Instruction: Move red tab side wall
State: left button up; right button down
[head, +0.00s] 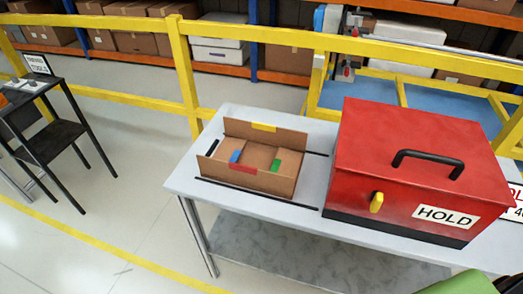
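A cardboard box (284,184) sits on the left part of the grey table. A red tab (243,168) lies along the top edge of its near side wall (225,174). A yellow tab (264,127) is on the far wall, which stands up higher. A blue tab (235,156) and a green tab (277,165) show inside or between the walls. A black piece (212,147) is at the left end. Whether the near wall is upright or slightly tilted is hard to tell.
A big red case (420,150) with a black handle, yellow latch and HOLD label fills the right of the table (185,180). Black strips lie around the box. Yellow rails (190,75) stand behind. A black stand (50,135) is at left. A green shape (465,284) shows bottom right.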

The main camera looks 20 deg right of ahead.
aim_at(250, 175)
jog(key=i+j+z, duration=0.2)
jog(key=i+j, duration=0.25)
jog(key=i+j+z, duration=0.15)
jog(key=i+j, duration=0.3)
jog(key=j, duration=0.2)
jog(key=z, duration=1.3)
